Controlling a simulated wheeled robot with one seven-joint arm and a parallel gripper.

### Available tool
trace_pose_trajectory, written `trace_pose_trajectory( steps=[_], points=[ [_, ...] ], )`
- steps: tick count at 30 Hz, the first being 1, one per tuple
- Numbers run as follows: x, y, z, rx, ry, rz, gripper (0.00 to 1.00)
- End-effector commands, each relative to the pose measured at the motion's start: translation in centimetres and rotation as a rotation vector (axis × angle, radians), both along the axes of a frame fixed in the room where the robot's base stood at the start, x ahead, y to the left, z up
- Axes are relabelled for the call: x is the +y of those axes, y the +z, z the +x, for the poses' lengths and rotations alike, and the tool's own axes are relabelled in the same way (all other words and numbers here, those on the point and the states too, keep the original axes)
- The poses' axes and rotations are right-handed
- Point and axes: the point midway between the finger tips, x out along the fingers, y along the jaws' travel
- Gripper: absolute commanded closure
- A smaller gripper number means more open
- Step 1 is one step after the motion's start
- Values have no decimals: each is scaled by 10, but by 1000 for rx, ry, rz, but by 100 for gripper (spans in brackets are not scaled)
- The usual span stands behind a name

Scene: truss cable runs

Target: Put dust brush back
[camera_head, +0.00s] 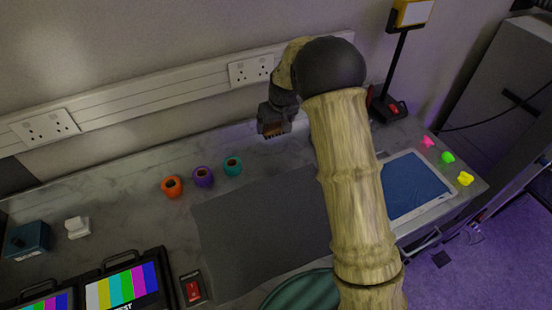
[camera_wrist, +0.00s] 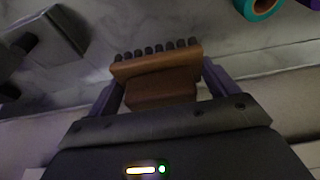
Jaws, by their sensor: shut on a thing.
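The dust brush (camera_wrist: 157,66) has a brown wooden body and a row of dark bristle tufts. It is clamped between the two purple-grey fingers of my gripper (camera_wrist: 160,88), with the tufts pointing away from the wrist. In the head view my gripper (camera_head: 273,118) is above the back of the marble worktop, just below the wall sockets. The brush (camera_head: 275,130) shows small beneath it. The brush appears apart from the worktop, though the exact gap is hard to tell. My arm hides part of the worktop to the right.
Orange (camera_head: 172,187), purple (camera_head: 203,176) and teal (camera_head: 233,166) rolls stand left of the gripper. A grey mat (camera_head: 255,225) lies in front. A lamp (camera_head: 389,106), a blue-screened tablet (camera_head: 412,186) and small bright pieces are at right. A socket rail (camera_head: 150,93) runs behind.

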Motion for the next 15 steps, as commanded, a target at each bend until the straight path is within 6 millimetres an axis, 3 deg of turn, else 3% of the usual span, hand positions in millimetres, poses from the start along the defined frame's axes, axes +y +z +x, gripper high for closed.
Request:
trace_pose_trajectory(
  steps=[10, 15],
  points=[
    [0, -2, 0, 1, 0, 0, 39],
    [0, -26, -1, 5, -1, -1, 39]
  ],
)
